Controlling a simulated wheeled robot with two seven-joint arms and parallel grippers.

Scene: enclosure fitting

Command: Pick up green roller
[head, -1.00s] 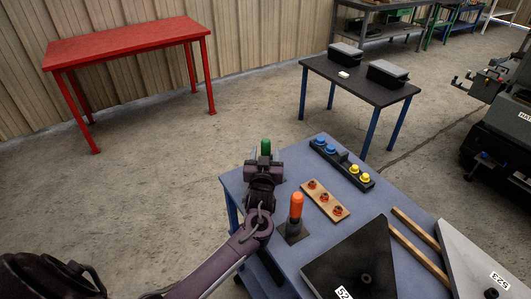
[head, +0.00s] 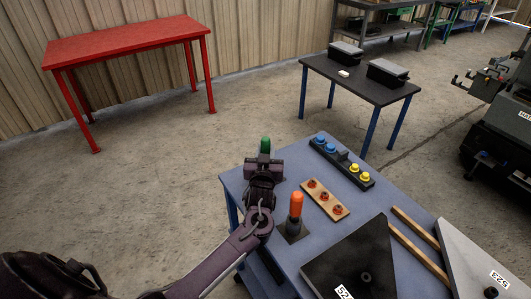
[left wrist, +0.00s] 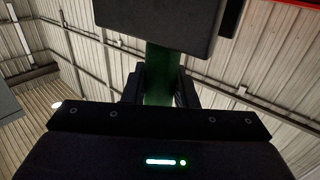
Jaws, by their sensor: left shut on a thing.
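The green roller (head: 265,144) shows its rounded top just above my left gripper (head: 264,160), at the far left corner of the blue table. In the left wrist view my gripper (left wrist: 160,90) is shut on the green roller (left wrist: 161,75), with one dark finger on each side. A dark block lies across the roller's upper end in that view and hides part of it. The gripper hides the roller's lower part in the head view, so I cannot tell if it is clear of the table. My right gripper is not in view.
On the blue table (head: 330,172), an orange roller (head: 296,205) stands in a dark base near my left arm. A wooden strip with red parts (head: 325,197) and a dark rack with blue and yellow knobs (head: 342,163) lie to the right. A dark panel (head: 352,260) lies in front.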

